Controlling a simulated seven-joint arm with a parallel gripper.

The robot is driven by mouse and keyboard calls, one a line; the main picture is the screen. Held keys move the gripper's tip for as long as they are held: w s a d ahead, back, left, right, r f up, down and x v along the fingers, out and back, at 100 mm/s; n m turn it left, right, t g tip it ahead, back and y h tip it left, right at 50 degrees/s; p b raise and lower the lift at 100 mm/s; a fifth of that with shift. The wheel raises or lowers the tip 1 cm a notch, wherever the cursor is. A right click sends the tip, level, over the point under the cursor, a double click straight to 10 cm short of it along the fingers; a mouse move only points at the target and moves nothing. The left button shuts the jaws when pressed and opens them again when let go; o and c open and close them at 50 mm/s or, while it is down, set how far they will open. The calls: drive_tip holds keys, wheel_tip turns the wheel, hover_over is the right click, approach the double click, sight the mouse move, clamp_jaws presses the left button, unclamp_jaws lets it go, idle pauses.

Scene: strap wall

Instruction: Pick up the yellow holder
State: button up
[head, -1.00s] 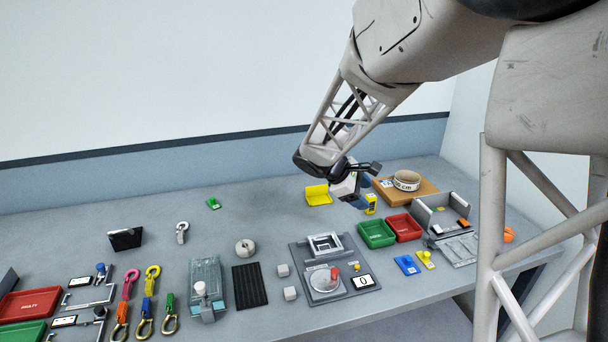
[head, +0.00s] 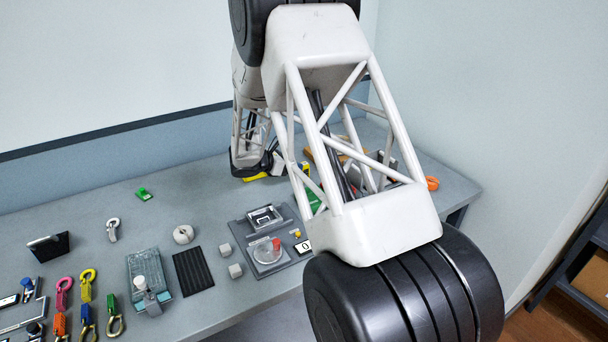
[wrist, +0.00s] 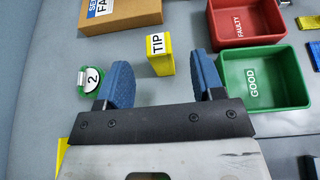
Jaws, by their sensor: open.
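Two yellow things show, and I cannot tell for certain which one is the holder. A yellow block labelled TIP (wrist: 160,54) stands upright in the wrist view, in line with the gap between my fingers. A flat yellow piece (wrist: 62,152) shows only in part at the lower left of the wrist view, beside my gripper body. In the head view this yellow piece (head: 257,176) is mostly hidden by my arm. My gripper (wrist: 161,72) is open, with blue finger pads and nothing held.
A green GOOD bin (wrist: 264,78) and a red FAULTY bin (wrist: 244,22) are right of the TIP block. A cardboard box (wrist: 120,14) lies behind it. A round green tag marked 2 (wrist: 90,80) is left of my fingers. Bare table lies left of the tag.

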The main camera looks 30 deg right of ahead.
drive_tip(key=shift+d+f, duration=0.1)
drive_tip(key=shift+d, duration=0.05)
drive_tip(key=shift+x, duration=1.15)
drive_tip(key=shift+d, duration=0.15)
drive_tip(key=shift+x, duration=2.45)
drive_tip(key=shift+w+f, duration=0.15)
drive_tip(key=c, duration=1.1)
